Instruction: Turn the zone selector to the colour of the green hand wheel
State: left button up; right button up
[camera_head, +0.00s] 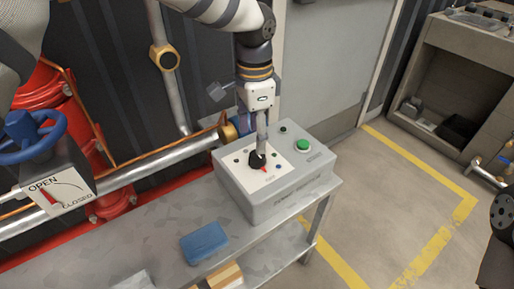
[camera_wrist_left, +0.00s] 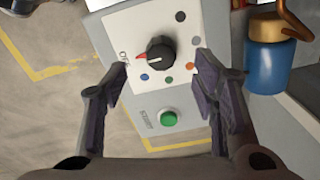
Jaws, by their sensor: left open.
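The zone selector is a black knob (camera_head: 257,160) with a red pointer, on a white plate on top of a grey control box (camera_head: 285,194). In the left wrist view the knob (camera_wrist_left: 160,53) has its pointer toward the left, near the lettering. Around it are blue (camera_wrist_left: 144,78), orange (camera_wrist_left: 190,66), grey and dark dots; one near the bottom is possibly green (camera_wrist_left: 168,79). My left gripper (camera_head: 261,143) points down over the knob; its open fingers (camera_wrist_left: 161,66) stand either side of it, apart from it. No green hand wheel shows.
A blue hand wheel (camera_head: 30,137) is at the left, by an OPEN/CLOSED plate. A green button (camera_head: 303,146) is on the box. A blue block (camera_head: 204,243) lies on the grey bench (camera_head: 150,240). A pipe runs behind the bench.

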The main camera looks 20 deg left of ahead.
aim_at(257, 156)
pick_arm(q)
notch_tip(257, 156, down, 6)
jog(key=shift+w+f, duration=0.1)
jog(key=shift+f, duration=0.1)
jog(key=c, duration=1.2)
jog(key=shift+o, duration=0.2)
pick_arm(e)
jog(key=shift+f, duration=0.15)
pick_arm(q)
jog(key=n+p, duration=0.1)
jog(key=n, duration=0.3)
jog(key=shift+r, duration=0.1)
jog(key=n, duration=0.4)
jog(key=shift+d+n+p, duration=0.15)
jog(key=shift+n+p, duration=0.15)
jog(key=n, duration=0.4)
jog(key=shift+d, duration=0.1)
jog(key=n, duration=0.5)
jog(key=shift+d+f, duration=0.1)
jog(key=shift+f, duration=0.1)
pick_arm(e)
jog(key=shift+w+r+t, duration=0.4)
jog(key=shift+w+r, duration=0.65)
jog(key=shift+r, duration=0.05)
